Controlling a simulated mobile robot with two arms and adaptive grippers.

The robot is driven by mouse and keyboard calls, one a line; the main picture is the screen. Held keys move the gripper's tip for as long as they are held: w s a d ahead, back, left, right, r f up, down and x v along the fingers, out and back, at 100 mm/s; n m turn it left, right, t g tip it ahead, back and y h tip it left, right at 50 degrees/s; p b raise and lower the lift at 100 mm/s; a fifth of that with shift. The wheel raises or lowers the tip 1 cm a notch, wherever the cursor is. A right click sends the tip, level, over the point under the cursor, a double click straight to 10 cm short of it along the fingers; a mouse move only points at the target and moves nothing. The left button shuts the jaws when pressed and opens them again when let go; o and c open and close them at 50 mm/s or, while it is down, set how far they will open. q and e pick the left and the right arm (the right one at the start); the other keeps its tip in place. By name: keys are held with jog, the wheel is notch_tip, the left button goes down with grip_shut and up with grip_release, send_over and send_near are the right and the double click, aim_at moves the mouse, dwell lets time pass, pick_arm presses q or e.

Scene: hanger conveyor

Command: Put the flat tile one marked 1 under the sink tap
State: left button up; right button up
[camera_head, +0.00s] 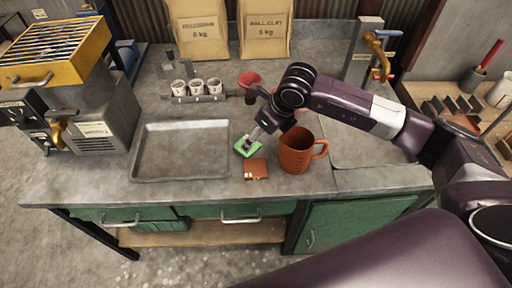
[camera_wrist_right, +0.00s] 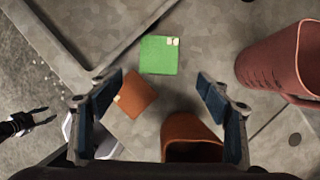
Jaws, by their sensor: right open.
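A green flat tile (camera_head: 247,147) lies on the counter right of the metal tray; it also shows in the right wrist view (camera_wrist_right: 160,55), with a small pale label at one corner. A brown-orange flat tile (camera_head: 257,169) lies just nearer; the wrist view (camera_wrist_right: 135,94) shows it too. I cannot read either mark. My right gripper (camera_wrist_right: 160,80) is open and empty, with its fingers apart above the tiles. The golden sink tap (camera_head: 378,48) stands at the back right. A dark claw-like gripper (camera_wrist_right: 40,117), apparently my left, shows at the wrist view's left edge.
A terracotta jug (camera_head: 297,152) stands right of the tiles. The empty tray (camera_head: 137,155) is left of them.

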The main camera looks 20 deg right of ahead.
aim_at(252, 150)
jog(key=f, duration=0.1)
jog(key=w+a+f+p, duration=0.1)
jog(key=w+f, duration=0.1)
jog(key=shift+a, duration=0.35)
jog(key=p+x, duration=0.2)
jog(key=x, duration=0.1)
jog(key=shift+d, duration=0.15)
jog(key=shift+w+f, duration=0.25)
jog(key=shift+f, duration=0.4)
pick_arm(q)
jog(key=r, duration=0.2)
jog(key=w+r, duration=0.1)
jog(key=shift+a, duration=0.25)
jog(key=shift+r, duration=0.1)
pick_arm(e)
jog(key=shift+c, duration=0.4)
jog(key=c, duration=0.8)
pick_arm(q)
jog(key=shift+w+a, duration=0.2)
pick_arm(e)
jog(key=c, duration=0.6)
jog(key=shift+r, duration=0.1)
